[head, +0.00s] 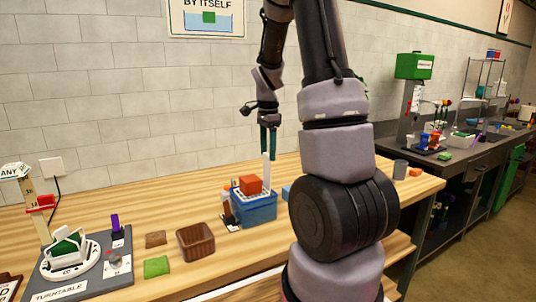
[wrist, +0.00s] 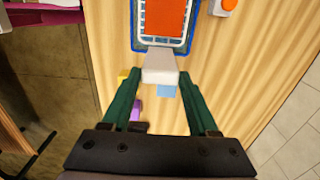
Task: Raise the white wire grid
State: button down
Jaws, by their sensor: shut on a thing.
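The white wire grid (wrist: 148,41) sits within the rim of a blue bin (head: 257,212); the bin also shows in the wrist view (wrist: 134,22). An orange-red block (head: 250,185) lies on the grid and covers much of it in the wrist view (wrist: 165,17). A pale upright handle (head: 266,172) rises at the bin's edge. My gripper (head: 269,156) points down over the bin, its green fingers shut on the handle's top. In the wrist view, the handle's top (wrist: 160,65) sits between the fingertips. How far the grid sits inside the bin is unclear.
A brown basket (head: 195,243), a green pad (head: 157,267) and a brown pad (head: 155,239) lie left of the bin. A turntable station (head: 78,265) stands further left. A small stand with an orange top (head: 227,208) is close beside the bin. A light blue block (wrist: 166,91) lies near it.

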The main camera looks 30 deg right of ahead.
jog(key=shift+c, duration=0.8)
grip_release()
jog(key=shift+r, duration=0.2)
notch_tip(320, 180, up, 11)
jog(key=s+a+r+n+t+y, duration=0.1)
jog(key=s+a+r+n+t, duration=0.2)
jog(key=s+a+n, duration=0.3)
jog(key=s+a+r+n+t+y, duration=0.1)
jog(key=s+a+r+n+t, duration=0.3)
jog(key=s, duration=0.9)
jog(key=a+n, duration=0.3)
jog(key=shift+s+a+r+n, duration=0.2)
jog(key=shift+a+r+n, duration=0.05)
jog(key=shift+r+n, duration=0.1)
